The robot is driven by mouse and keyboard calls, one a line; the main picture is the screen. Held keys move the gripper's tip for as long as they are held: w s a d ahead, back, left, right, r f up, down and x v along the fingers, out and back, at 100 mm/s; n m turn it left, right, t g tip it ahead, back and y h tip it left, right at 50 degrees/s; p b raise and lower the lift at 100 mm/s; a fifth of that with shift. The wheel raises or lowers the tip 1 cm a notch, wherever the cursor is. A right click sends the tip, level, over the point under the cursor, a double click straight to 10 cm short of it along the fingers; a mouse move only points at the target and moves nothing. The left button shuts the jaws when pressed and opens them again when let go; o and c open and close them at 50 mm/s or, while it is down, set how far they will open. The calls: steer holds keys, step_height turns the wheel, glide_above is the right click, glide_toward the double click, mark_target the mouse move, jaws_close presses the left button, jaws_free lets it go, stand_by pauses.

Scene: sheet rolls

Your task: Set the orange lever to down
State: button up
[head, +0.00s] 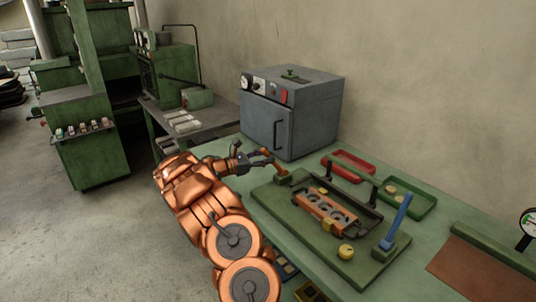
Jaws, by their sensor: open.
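The orange lever (278,166) stands at the back left corner of a green board (335,254) on the bench. It leans up and to the left from its small green base. My gripper (260,158) is open beside the lever's upper end. I cannot tell whether a finger touches the lever. My copper-coloured arm reaches in from the lower left.
A grey oven (290,115) stands behind my gripper. Red (347,163) and green (411,199) trays lie behind the board.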

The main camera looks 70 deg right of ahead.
steer(key=shift+s+d, duration=0.45)
steer(key=shift+d, duration=0.05)
steer(key=shift+c, duration=0.4)
jaws_close()
